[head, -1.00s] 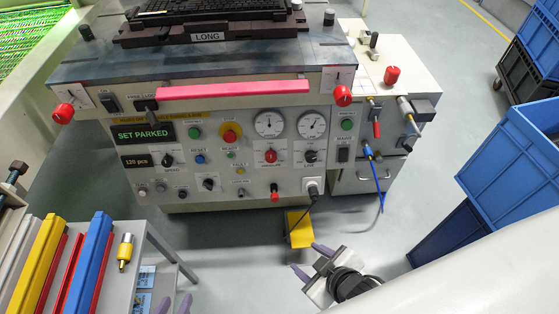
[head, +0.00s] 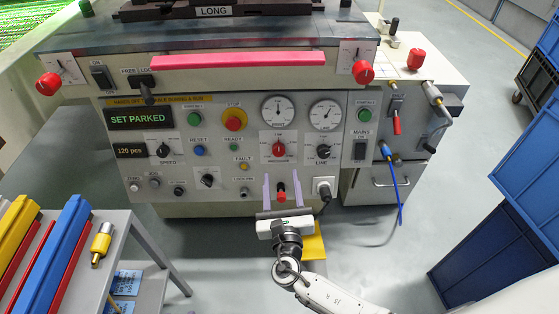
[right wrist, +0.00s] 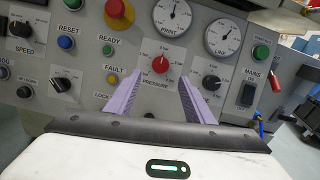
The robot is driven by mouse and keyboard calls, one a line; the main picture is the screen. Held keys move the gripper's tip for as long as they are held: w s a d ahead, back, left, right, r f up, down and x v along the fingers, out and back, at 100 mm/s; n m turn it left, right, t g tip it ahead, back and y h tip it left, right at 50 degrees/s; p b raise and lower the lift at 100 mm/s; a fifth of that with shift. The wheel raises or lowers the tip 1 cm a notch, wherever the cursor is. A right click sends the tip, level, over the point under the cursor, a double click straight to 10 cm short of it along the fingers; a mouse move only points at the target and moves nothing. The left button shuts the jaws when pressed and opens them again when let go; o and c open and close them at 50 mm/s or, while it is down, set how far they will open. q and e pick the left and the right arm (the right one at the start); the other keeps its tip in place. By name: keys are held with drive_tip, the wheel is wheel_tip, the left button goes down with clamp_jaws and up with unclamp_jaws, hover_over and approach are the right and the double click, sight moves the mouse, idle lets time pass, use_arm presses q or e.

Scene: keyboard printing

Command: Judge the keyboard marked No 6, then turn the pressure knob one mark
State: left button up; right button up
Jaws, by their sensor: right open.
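The red pressure knob (head: 279,149) sits on a white dial plate in the middle of the machine's front panel. It also shows in the right wrist view (right wrist: 160,64), beyond and between the fingertips. My right gripper (head: 284,179) is open and empty in front of the panel, just below the knob, with its purple fingers (right wrist: 157,85) apart and pointing at the panel. The fingers do not appear to touch the knob. A black keyboard is cut off at the head view's top edge; only the dark fixture marked LONG (head: 214,11) shows. No "No 6" mark is visible. My left gripper is not in view.
A red-tipped lever (head: 281,194) sticks out below the knob, close to the right fingers. Two gauges (head: 278,110) are above. Blue crates (head: 500,240) stand at the right, a side table with coloured bars (head: 50,250) at the left.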

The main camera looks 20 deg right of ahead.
sight(279, 153)
drive_tip(key=b+x, duration=0.2)
drive_tip(key=x, duration=0.6)
drive_tip(key=shift+w, duration=0.15)
drive_tip(key=c, duration=1)
